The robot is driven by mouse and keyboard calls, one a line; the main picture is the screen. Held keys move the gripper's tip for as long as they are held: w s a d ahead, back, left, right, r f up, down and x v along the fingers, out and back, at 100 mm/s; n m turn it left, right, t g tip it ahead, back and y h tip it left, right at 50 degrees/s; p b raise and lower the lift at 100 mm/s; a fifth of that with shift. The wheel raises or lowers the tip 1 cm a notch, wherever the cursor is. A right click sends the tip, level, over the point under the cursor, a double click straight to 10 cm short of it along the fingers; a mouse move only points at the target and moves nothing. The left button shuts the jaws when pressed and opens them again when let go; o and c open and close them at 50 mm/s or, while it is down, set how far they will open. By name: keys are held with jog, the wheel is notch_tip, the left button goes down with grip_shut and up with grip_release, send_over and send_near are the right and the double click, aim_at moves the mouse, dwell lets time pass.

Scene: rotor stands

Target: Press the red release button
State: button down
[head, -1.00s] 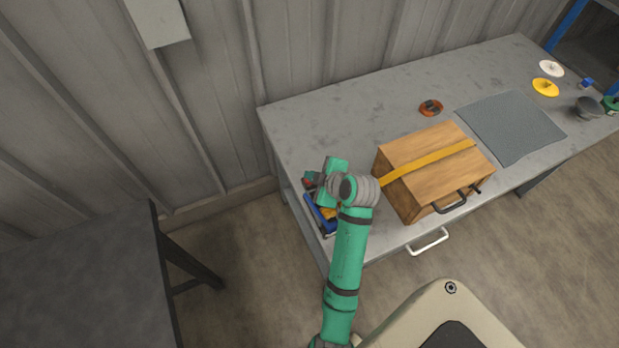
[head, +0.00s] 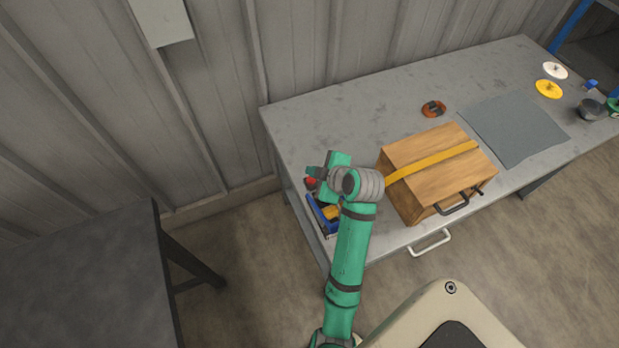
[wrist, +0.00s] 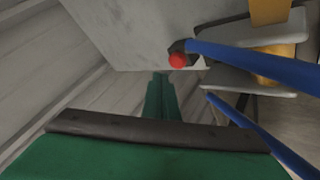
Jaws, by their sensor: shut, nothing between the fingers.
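The red button (wrist: 177,60) is a small round knob on a dark base in the wrist view. It also shows in the head view (head: 310,182) at the table's left end. It belongs beside a blue-framed stand (head: 322,214) with a yellow part, whose blue bars (wrist: 255,62) cross the right of the wrist view. My gripper (wrist: 160,77) is shut and empty, its green fingers pointing toward the grey tabletop. In the wrist view the fingertips lie just left of and below the button. Contact is not visible. In the head view my arm partly hides the stand.
A wooden box (head: 425,164) with a yellow strap and dark handle stands right of my arm. An orange-brown ring part (head: 433,108) and a grey mat (head: 513,131) lie behind and right. A dark table (head: 80,275) stands at left, with floor between.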

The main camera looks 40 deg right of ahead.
aim_at(313, 181)
jog(key=shift+s+d+r, duration=0.15)
jog(key=shift+d+r, duration=0.05)
jog(key=shift+r, duration=0.65)
jog(key=shift+a+r, duration=0.1)
jog(key=shift+r, duration=1.1)
